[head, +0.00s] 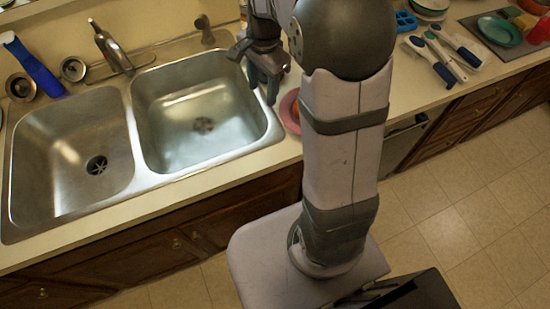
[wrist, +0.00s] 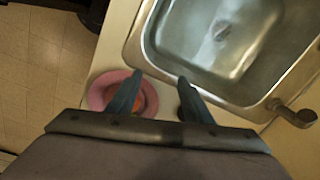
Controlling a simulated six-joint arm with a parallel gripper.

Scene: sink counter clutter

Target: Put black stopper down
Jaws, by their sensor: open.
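My gripper (head: 262,88) is open above the counter at the right edge of the right sink basin. In the wrist view its two fingers (wrist: 160,80) are spread, with nothing seen held between their tips. A small dark thing (wrist: 183,112) shows beside the right finger on the counter, mostly hidden by it; it may be the black stopper, but I cannot tell. The right basin (head: 190,125) is empty, with its drain (head: 203,124) in the floor. The left basin (head: 60,130) has a dark open drain (head: 97,165).
A pink plate (wrist: 98,92) with something orange lies under the left finger, partly behind my arm in the head view. The faucet (head: 112,48), two round metal pieces (head: 73,68) (head: 20,87) and a blue bottle (head: 35,68) stand behind the sink. Utensils (head: 445,58) lie right.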

